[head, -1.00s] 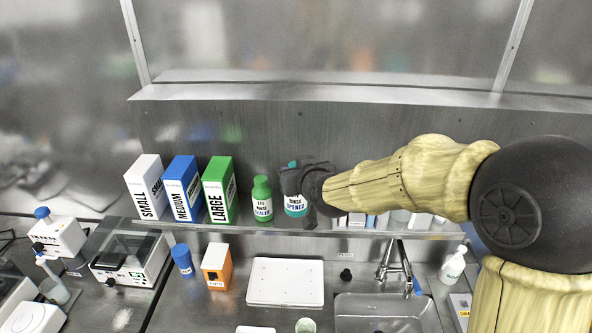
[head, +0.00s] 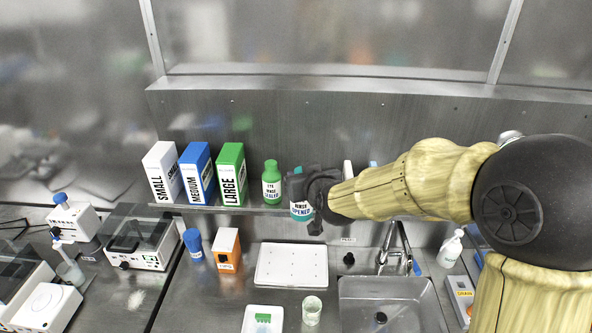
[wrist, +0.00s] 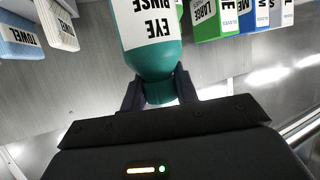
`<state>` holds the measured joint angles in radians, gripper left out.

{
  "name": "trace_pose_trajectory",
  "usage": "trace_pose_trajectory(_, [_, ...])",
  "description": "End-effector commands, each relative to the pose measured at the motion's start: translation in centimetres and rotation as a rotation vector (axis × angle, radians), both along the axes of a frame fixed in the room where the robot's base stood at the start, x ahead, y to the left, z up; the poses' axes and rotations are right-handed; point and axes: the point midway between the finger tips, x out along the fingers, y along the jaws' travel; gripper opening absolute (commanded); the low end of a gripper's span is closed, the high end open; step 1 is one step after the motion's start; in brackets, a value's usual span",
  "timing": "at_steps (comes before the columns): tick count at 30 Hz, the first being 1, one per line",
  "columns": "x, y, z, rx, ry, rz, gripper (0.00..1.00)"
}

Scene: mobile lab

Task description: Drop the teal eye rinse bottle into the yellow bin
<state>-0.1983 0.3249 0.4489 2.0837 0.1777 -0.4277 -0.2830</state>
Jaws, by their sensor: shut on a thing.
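The teal eye rinse bottle (head: 301,209), with a white label reading "RINSE OPENED" in the head view, is held in my gripper (head: 303,188). In the wrist view my gripper (wrist: 160,92) is shut on the neck of the teal bottle (wrist: 152,58), with one dark finger on each side. My gripper and arm hide the bottle's upper part in the head view. The bottle is just in front of the shelf, right of a green eye rinse bottle (head: 271,184) labelled "SEALED". I see no yellow bin in either view.
White, blue (head: 197,172) and green (head: 231,174) boxes stand on the shelf at left. Below are an orange box (head: 227,251), a white tray (head: 291,265), a small cup (head: 312,310) and a sink (head: 390,305). A white pump bottle (head: 451,248) stands at right.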

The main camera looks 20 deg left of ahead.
Motion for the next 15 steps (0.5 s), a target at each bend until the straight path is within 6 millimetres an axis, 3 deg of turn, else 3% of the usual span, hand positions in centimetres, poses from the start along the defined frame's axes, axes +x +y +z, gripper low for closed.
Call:
trace_pose_trajectory(8, [-0.1, -3.6, -3.2, -0.001, 0.004, -0.055, 0.00])
trace_pose_trajectory(15, [-0.3, -8.7, -7.8, -0.003, 0.008, -0.134, 0.00])
